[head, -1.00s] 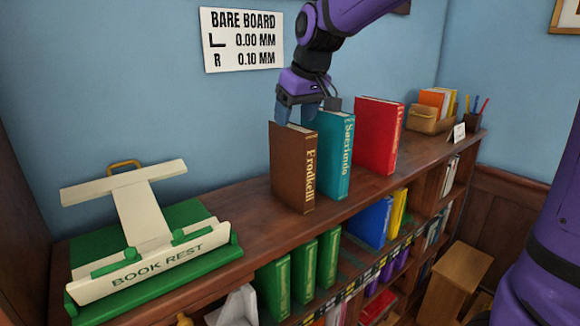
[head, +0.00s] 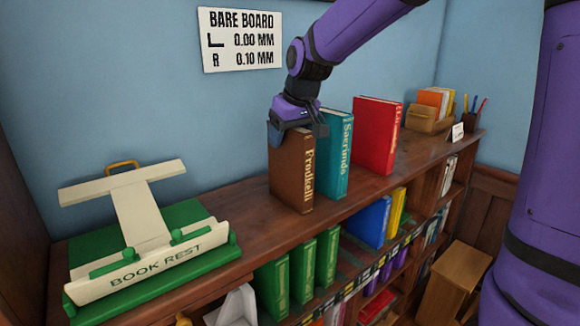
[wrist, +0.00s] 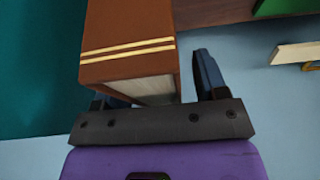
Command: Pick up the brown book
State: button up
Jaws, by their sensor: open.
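The brown book (head: 292,172) stands upright on top of the wooden bookcase, its spine lettered in gold. My gripper (head: 290,132) is at the top of the brown book, with its blue fingers reaching down around the upper part. In the wrist view the brown book (wrist: 130,35) shows its gold-banded cover and page edges between the jaws. The right finger of my gripper (wrist: 155,85) stands clear of the book with a gap. The other finger is mostly hidden behind the book. The jaws are open.
A teal book (head: 335,152) stands close right of the brown book, and a red book (head: 376,135) stands beyond it. A green and cream book rest (head: 150,245) is at the left. Bare bookcase top (head: 235,205) lies between it and the brown book.

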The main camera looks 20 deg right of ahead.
jog(key=shift+f, duration=0.2)
grip_shut()
jog(key=shift+r, duration=0.1)
